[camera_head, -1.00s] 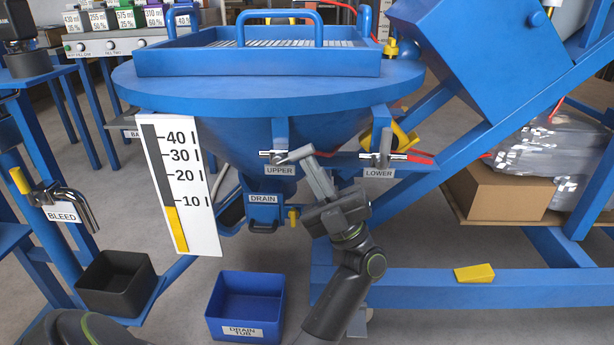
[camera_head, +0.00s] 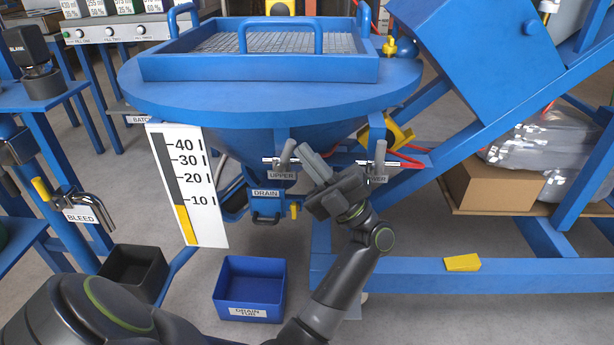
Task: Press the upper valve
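The upper valve (camera_head: 287,156) has a grey lever on a short metal pipe below the blue hopper, above the UPPER label (camera_head: 282,176). Its lever leans slightly to the right. My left gripper (camera_head: 306,153) appears shut and empty, its fingers pointing up and left. The fingertips are just right of the upper lever; I cannot tell whether they touch it. The lower valve (camera_head: 380,153) stands to the right with its lever upright. My gripper partly hides the LOWER label. My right gripper is not in view.
The drain valve (camera_head: 265,206) hangs below the upper valve. A blue drain tub (camera_head: 250,288) and a black bin (camera_head: 133,275) sit low down. A level gauge board (camera_head: 187,185) stands left. A blue frame beam (camera_head: 420,272) runs at right, with a yellow wedge (camera_head: 462,263).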

